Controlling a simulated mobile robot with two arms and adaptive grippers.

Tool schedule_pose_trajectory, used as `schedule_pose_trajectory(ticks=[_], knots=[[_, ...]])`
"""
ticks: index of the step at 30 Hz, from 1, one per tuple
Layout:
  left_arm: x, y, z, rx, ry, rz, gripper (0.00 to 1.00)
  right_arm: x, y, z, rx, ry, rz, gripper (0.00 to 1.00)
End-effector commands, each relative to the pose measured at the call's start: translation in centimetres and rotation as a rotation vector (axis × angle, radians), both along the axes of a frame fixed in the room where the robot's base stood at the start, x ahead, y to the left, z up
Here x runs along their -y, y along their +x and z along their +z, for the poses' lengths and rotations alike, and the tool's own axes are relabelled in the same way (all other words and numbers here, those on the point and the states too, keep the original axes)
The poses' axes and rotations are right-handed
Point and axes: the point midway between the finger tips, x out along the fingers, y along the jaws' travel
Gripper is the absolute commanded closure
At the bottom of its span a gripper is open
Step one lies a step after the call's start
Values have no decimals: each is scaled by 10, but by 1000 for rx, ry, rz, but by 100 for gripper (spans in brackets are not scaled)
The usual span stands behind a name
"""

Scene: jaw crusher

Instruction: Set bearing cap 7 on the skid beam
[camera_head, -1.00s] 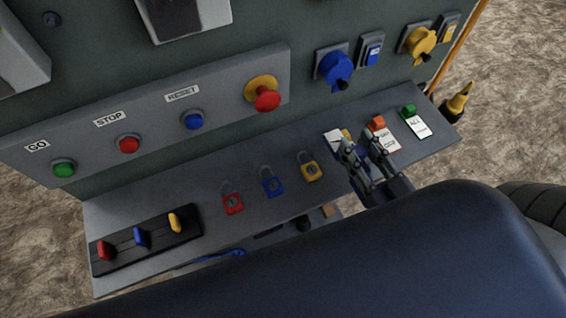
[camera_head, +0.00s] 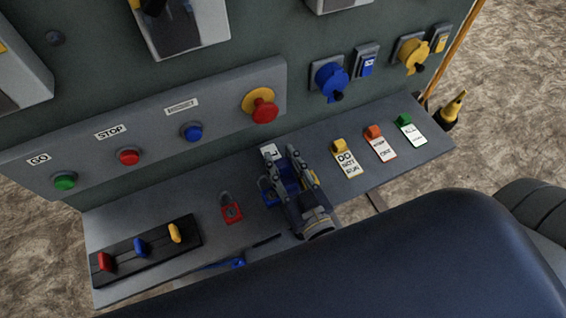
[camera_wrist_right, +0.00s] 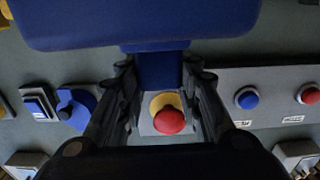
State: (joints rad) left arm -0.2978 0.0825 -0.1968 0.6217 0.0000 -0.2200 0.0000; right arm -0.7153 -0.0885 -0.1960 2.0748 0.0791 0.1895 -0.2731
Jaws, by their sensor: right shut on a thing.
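No bearing cap and no skid beam can be made out in either view. My right gripper (camera_head: 292,165) is over the shelf in front of the control panel. It is shut on a blue tag (camera_wrist_right: 160,70), which shows between the fingers in the wrist view. A white card (camera_head: 269,152) shows at the fingertips in the head view and appears to belong to this tag. The gripper covers part of the blue padlock (camera_head: 266,191) and hides the yellow padlock. My left gripper is not in view.
The shelf (camera_head: 185,205) holds a red padlock (camera_head: 231,209), a black strip with three levers (camera_head: 145,248), and yellow (camera_head: 346,160), orange (camera_head: 379,145) and green (camera_head: 410,131) tags. The panel above has buttons, a red emergency stop (camera_head: 264,110) and blue (camera_head: 331,80) and yellow (camera_head: 412,55) sockets.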

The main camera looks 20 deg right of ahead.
Motion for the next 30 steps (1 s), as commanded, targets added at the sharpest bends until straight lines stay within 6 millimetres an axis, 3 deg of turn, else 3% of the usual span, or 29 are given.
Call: schedule_pose_trajectory(ticks=[14, 15, 18, 30], knots=[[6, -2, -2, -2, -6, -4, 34, 1, 1, -9, 12, 2, -2, 100], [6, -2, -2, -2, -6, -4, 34, 1, 0, -12, 7, 2, -1, 66], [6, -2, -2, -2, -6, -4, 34, 1, 0, -12, 6, 1, -1, 48], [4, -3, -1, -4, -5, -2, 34, 1, -2, -9, 4, 1, -1, 48]])
